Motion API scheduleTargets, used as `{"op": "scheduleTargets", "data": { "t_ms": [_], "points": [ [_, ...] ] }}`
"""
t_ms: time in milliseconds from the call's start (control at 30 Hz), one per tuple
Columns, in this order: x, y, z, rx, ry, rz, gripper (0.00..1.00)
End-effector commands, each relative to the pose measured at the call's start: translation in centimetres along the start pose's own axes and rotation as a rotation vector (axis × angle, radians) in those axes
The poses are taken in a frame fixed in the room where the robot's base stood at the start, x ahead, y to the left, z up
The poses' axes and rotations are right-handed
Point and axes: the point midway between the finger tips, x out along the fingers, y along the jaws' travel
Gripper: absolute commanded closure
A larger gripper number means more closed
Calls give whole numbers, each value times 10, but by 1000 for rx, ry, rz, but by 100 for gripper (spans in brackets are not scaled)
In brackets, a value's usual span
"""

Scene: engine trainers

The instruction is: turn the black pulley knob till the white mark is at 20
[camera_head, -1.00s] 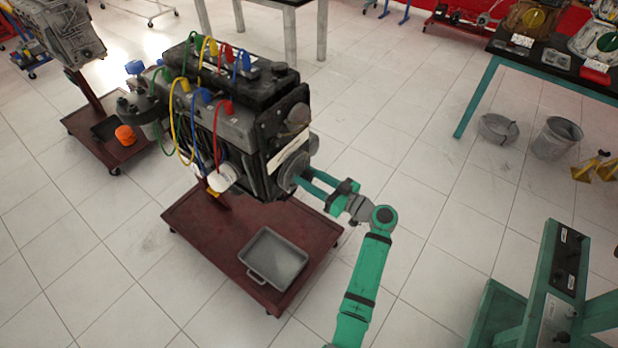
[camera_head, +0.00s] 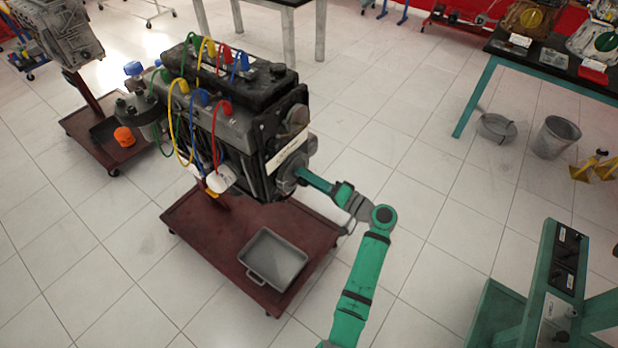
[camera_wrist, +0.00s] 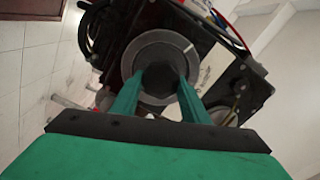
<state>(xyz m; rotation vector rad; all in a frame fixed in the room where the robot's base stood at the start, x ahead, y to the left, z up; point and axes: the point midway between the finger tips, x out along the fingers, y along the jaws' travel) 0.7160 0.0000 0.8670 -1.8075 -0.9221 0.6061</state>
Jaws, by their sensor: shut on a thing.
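The black pulley knob (camera_wrist: 156,62) is at the middle of a grey ring on the engine's front face in the wrist view. My gripper (camera_wrist: 158,78) is shut on the knob, one green finger on each side. A short white mark (camera_wrist: 188,49) shows at the upper right of the grey ring. A pale plate (camera_wrist: 208,72) with small dark print lies right of the ring; its figures are too small to read. In the head view my gripper (camera_head: 302,174) reaches the pulley (camera_head: 288,178) at the engine's right end, and the knob is hidden.
The engine (camera_head: 225,125) carries several coloured looped cables on top. It stands on a dark red wheeled stand (camera_head: 200,235) holding a grey tray (camera_head: 273,261). A teal frame (camera_head: 545,290) is at the lower right. The tiled floor between is clear.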

Motion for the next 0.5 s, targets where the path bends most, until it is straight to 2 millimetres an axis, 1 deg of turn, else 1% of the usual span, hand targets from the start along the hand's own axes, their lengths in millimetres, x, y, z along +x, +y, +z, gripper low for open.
{"op": "scheduleTargets", "data": {
  "t_ms": [500],
  "points": [
    [1, 3, 2, 489, -2, 1, 81]
  ]
}}
